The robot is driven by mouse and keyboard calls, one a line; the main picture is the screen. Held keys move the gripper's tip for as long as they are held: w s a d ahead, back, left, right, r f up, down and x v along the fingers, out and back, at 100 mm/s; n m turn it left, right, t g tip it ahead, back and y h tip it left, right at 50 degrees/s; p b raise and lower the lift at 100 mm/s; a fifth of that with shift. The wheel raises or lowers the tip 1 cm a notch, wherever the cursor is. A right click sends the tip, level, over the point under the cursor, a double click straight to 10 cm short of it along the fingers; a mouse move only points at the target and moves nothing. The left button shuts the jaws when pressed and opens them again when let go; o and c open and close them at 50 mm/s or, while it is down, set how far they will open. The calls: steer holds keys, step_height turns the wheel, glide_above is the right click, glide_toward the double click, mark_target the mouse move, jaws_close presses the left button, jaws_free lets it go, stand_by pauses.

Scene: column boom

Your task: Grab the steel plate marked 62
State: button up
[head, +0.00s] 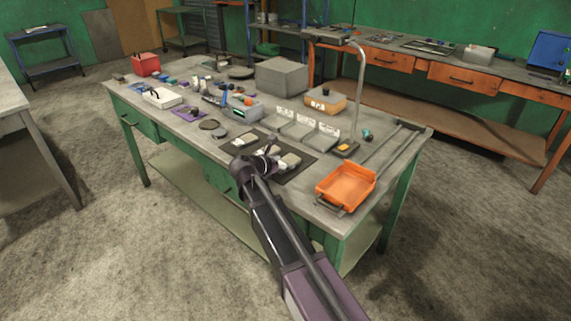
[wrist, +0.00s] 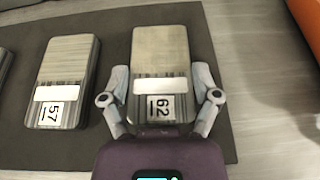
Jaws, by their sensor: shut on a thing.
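The steel plate marked 62 (wrist: 160,60) lies on a dark mat (wrist: 218,130) in the wrist view, its number label towards me. My gripper (wrist: 162,85) has one finger on each side of this plate, shut on its edges near the labelled end. I cannot tell whether the plate is raised off the mat. A similar plate marked 57 (wrist: 66,65) lies to its left on the mat, apart from my gripper. In the head view, my gripper (head: 272,158) is over the mat at the table's near side and partly hides the plates.
An orange tray (head: 346,184) stands right of the mat, near the table's front corner. A lamp with a curved post (head: 361,85) rises behind it.

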mark_target(284, 163)
steer(key=shift+r, duration=0.15)
step_height(284, 163, up, 4)
steer(key=p, duration=0.4)
steer(key=s+p, duration=0.1)
steer(key=s, duration=1.5)
steer(key=shift+r, duration=0.4)
steer(key=shift+d+r, duration=0.1)
